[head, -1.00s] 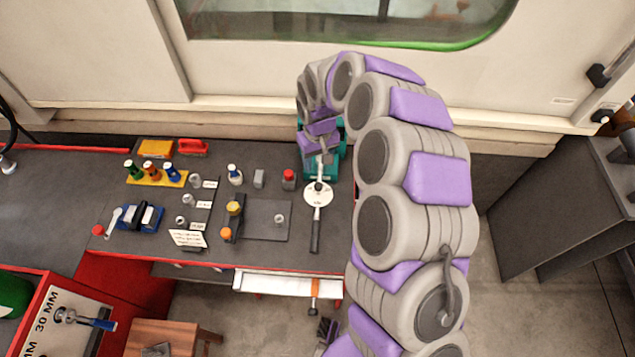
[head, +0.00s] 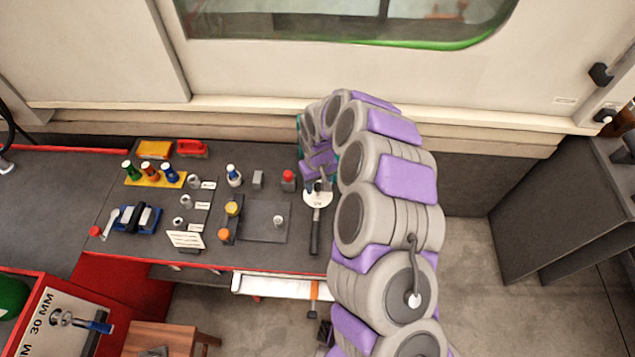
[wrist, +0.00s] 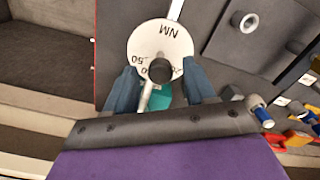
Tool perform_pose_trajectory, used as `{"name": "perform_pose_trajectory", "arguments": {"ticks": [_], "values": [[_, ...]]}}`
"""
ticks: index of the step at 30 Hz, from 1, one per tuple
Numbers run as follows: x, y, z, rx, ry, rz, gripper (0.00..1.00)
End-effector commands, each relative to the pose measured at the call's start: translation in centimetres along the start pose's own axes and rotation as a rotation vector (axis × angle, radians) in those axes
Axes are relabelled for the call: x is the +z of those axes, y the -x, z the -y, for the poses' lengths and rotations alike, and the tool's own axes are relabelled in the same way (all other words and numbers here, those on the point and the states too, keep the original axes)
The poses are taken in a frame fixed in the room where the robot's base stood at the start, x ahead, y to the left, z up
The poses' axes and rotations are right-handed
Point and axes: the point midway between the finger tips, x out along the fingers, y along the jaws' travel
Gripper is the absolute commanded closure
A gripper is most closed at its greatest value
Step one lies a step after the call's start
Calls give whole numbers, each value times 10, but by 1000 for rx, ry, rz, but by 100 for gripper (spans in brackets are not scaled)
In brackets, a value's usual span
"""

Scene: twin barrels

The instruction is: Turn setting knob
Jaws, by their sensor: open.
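A white round dial (head: 320,202) marked NM lies at the right of the workbench, with a black handle (head: 314,237) toward the bench's front edge. It also shows in the wrist view (wrist: 160,38), with a dark round knob (wrist: 160,70) at its middle. My gripper (wrist: 161,80) is open, one blue-grey finger on each side of the knob. Gaps show between the fingers and the knob. In the head view my gripper (head: 318,183) is over the dial's far edge and hides part of it. Teal equipment (wrist: 160,97) shows behind the knob and is mostly hidden.
A grey plate (head: 264,222) with small fittings lies left of the dial. A red-capped bottle (head: 288,181) stands close by. Coloured bottles (head: 150,170), a blue holder (head: 137,219) and a white sign (head: 186,240) are farther left. A wall with a window stands behind the bench.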

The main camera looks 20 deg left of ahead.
Motion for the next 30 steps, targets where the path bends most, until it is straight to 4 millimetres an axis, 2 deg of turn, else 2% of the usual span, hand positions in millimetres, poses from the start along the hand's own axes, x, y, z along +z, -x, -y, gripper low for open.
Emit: {"name": "perform_pose_trajectory", "arguments": {"ticks": [2,18,30], "values": [[0,0,0,0,0,0,47],[0,0,1,0,0,1,99],[0,-1,0,1,76,2,100]]}}
